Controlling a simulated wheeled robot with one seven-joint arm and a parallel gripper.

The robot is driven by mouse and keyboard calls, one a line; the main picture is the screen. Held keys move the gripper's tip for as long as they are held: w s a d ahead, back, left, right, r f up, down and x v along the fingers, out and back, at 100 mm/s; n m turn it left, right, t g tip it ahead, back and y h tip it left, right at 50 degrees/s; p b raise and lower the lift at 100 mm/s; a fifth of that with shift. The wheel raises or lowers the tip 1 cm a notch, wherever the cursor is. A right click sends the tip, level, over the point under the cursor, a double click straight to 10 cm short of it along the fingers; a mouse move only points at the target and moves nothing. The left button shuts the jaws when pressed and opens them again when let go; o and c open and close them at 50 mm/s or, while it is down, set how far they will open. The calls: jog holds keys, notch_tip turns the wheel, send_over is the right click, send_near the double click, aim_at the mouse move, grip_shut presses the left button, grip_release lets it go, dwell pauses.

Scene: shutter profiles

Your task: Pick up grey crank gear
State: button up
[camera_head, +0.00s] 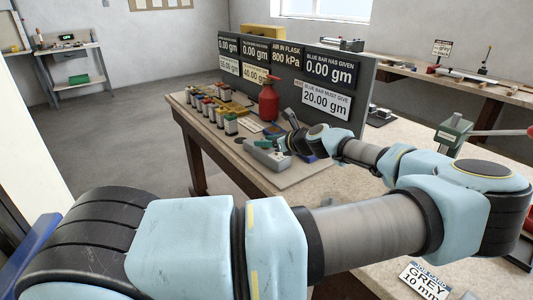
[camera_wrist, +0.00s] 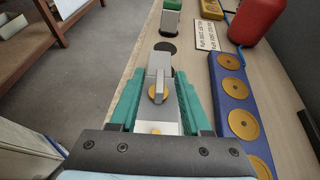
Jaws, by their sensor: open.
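I cannot pick out a grey crank gear for certain. In the wrist view a grey block (camera_wrist: 161,62) with a brass disc lies ahead of and between the teal fingers of my gripper (camera_wrist: 158,98). The fingers are apart; whether they touch the block I cannot tell. In the head view a grey box (camera_head: 266,154) sits on the board beside my gripper (camera_head: 286,141), which is small and partly hidden there. A green housing (camera_head: 454,134) with a rod and red end stands at the right, behind my arm.
A blue strip (camera_wrist: 232,95) with several brass discs lies right of the fingers. A red bottle (camera_head: 268,100) and several small coloured-top jars (camera_head: 230,123) stand on the board. A dark panel (camera_head: 345,84) with readouts rises behind. A "GREY 10 mm" card (camera_head: 424,281) lies near the front.

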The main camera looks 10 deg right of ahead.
jog(key=shift+c, duration=0.4)
grip_shut()
dwell(0.9)
